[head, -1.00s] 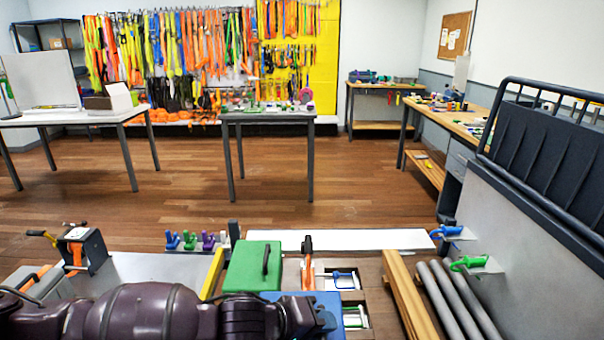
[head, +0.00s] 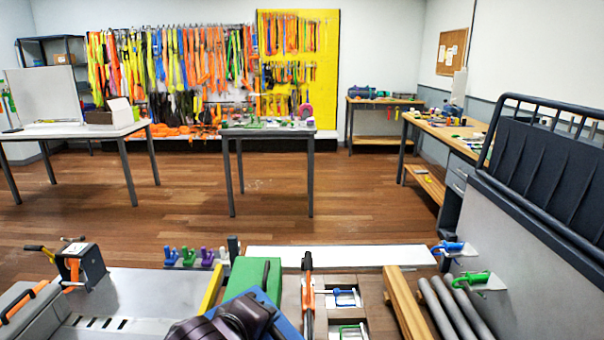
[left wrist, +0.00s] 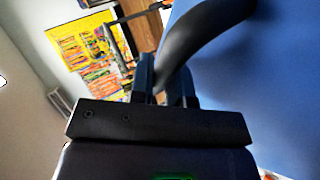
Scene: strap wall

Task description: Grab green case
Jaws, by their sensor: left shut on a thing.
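The green case (head: 246,272) stands at the bottom middle of the head view, with its front part hidden by my left arm and a blue case (head: 288,324). My left gripper (left wrist: 164,86) is shut on the black curved handle (left wrist: 190,45) of the blue case, whose broad flat side (left wrist: 260,90) fills the right of the left wrist view. In the head view the blue case looks tilted, in front of the green case. Whether it touches the green case I cannot tell. My right gripper is not in view.
An orange-and-black tool (head: 307,290) stands right of the green case. Wooden beams (head: 406,303) and grey pipes (head: 455,308) lie further right. A grey bench (head: 150,290) is at the left. Open wooden floor (head: 270,210) lies beyond.

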